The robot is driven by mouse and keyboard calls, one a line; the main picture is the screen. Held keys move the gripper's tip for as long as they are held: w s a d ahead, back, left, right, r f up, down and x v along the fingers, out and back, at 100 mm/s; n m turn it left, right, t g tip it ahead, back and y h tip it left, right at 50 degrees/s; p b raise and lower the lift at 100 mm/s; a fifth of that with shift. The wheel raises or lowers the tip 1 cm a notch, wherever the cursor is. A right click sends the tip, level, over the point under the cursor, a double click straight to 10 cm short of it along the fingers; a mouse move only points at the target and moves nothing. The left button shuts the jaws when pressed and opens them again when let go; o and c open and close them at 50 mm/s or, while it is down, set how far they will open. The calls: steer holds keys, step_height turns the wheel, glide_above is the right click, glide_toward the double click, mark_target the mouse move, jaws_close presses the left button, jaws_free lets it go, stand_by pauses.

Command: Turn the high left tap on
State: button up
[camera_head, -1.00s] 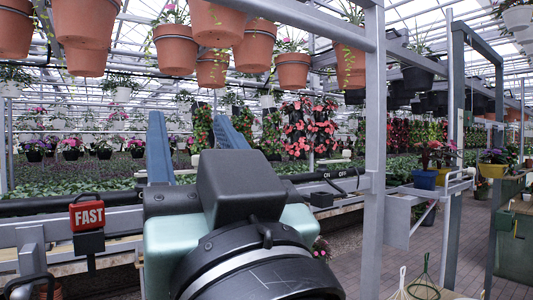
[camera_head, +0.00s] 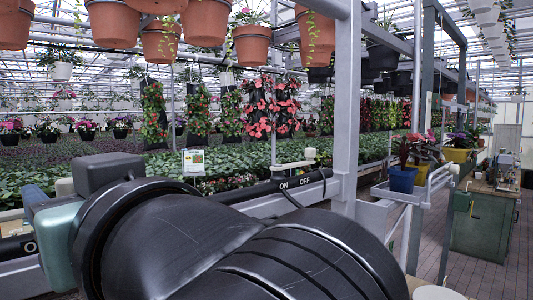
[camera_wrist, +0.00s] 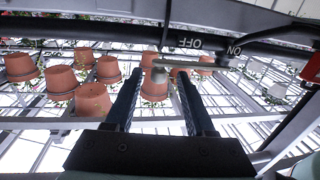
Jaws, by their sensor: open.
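A lever tap (camera_head: 295,166) with a pale bar and a round whitish knob stands above the black pipe (camera_head: 262,192), by the ON and OFF labels. In the wrist view, where the labels appear upside down, the tap's bar (camera_wrist: 198,64) lies across in front of my gripper (camera_wrist: 160,74). My gripper is open, its two dark fingers apart. A blunt end of the tap shows between or just beyond the fingertips; I cannot tell if they touch. In the head view my arm covers the lower middle and hides most of the gripper.
Terracotta pots (camera_head: 252,45) hang overhead. A grey post (camera_head: 344,110) stands just right of the tap. A blue pot (camera_head: 402,179) sits on a shelf further right. A red box (camera_wrist: 312,68) is at the wrist view's right edge. Paved floor (camera_head: 475,265) is open at right.

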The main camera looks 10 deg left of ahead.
mark_target(59, 182)
steer(key=p+x, duration=0.1)
steer(key=x, duration=0.4)
steer(key=shift+w+a+p, duration=0.15)
steer(key=shift+w+p, duration=0.05)
steer(key=shift+p, duration=0.15)
jaws_close()
stand_by(1.1)
